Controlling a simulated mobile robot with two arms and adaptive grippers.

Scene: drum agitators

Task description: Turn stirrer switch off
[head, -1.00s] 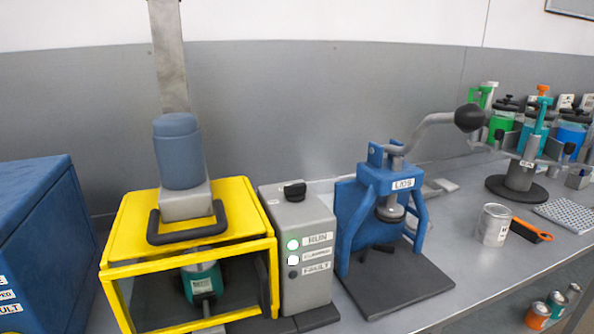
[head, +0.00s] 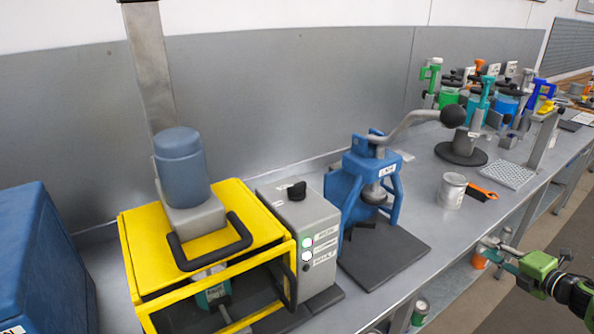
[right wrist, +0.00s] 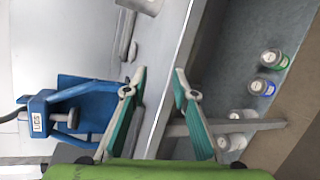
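The stirrer switch, a black knob (head: 297,191), sits on top of the grey control box (head: 317,222) in the head view. The box's upper lamp (head: 306,242) glows green beside its RUN label; the lamp below it is white. The box stands right of the yellow-framed stirrer guard (head: 240,215), which has a blue motor (head: 181,166) above it. My right gripper (head: 485,248) is at the right, past the bench's front edge and well away from the knob. In the right wrist view its two fingers (right wrist: 160,78) are apart with nothing between them. My left gripper is not in view.
A blue lid press (head: 372,180) with a long handle stands right of the control box, between it and my right gripper. A can (head: 451,190), an orange-handled brush (head: 483,193) and a perforated plate (head: 509,175) lie farther right. A blue cabinet (head: 40,255) stands at left.

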